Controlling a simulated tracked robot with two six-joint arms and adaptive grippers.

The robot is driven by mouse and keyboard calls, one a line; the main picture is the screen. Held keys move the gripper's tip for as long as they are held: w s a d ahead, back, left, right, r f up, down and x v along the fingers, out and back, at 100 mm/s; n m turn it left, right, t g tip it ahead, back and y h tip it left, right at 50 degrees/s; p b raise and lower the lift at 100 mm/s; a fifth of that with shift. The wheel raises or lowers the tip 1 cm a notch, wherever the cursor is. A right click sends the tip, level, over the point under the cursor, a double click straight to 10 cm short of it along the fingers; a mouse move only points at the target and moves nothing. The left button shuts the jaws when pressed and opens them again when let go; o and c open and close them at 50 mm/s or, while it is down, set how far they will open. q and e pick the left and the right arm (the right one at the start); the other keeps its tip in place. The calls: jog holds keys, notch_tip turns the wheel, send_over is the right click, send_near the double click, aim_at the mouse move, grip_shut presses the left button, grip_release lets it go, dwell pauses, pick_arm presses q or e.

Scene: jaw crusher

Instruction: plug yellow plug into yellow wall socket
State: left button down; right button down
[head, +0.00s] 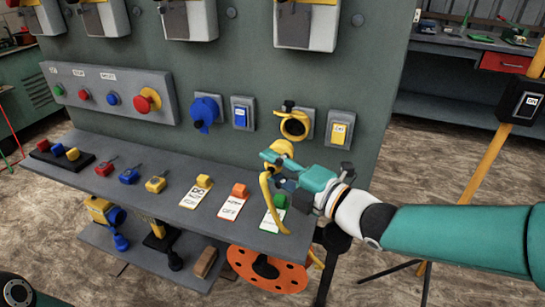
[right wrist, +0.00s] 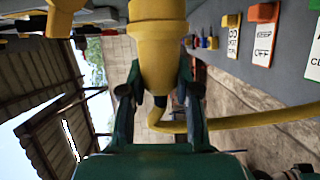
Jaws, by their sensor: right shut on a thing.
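The yellow wall socket (head: 294,124) is on the grey-green panel, with a yellow ring and a dark part at its top. My right gripper (head: 277,165) is just below and in front of it, shut on the yellow plug (head: 280,148). In the right wrist view the plug (right wrist: 158,60) sits between the two fingers, and its yellow cable (right wrist: 235,122) bends away to the right. In the head view the cable (head: 267,205) hangs over the shelf. The plug looks close under the socket; I cannot tell whether they touch. My left gripper is not in view.
A blue socket (head: 206,110) with a blue plug is left of the yellow one. A yellow-marked switch (head: 340,128) is at its right. The shelf (head: 140,200) below holds padlocks and tags. An orange reel (head: 266,270) is underneath. A yellow post (head: 480,160) stands right.

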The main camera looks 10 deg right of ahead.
aim_at(291, 151)
jog(key=shift+w+r, duration=0.1)
jog(key=shift+w, duration=0.05)
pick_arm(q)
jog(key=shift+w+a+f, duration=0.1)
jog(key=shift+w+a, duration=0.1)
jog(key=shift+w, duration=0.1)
pick_arm(e)
jog(key=shift+r, duration=0.15)
jog(key=shift+d, duration=0.1)
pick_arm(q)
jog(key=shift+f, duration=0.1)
pick_arm(e)
jog(key=shift+d+b, duration=0.1)
jog(key=shift+b, duration=0.4)
jog(key=shift+w+d, duration=0.15)
pick_arm(q)
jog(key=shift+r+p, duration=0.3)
jog(key=shift+p, duration=0.4)
pick_arm(e)
jog(key=shift+w+d, duration=0.45)
jog(key=shift+w, duration=0.25)
jog(key=shift+w+d, duration=0.5)
jog(key=shift+w, duration=0.25)
jog(key=shift+w+d, duration=0.45)
jog(key=shift+w, duration=0.25)
pick_arm(q)
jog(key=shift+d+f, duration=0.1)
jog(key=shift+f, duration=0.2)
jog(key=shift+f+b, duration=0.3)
jog(key=shift+b, duration=0.3)
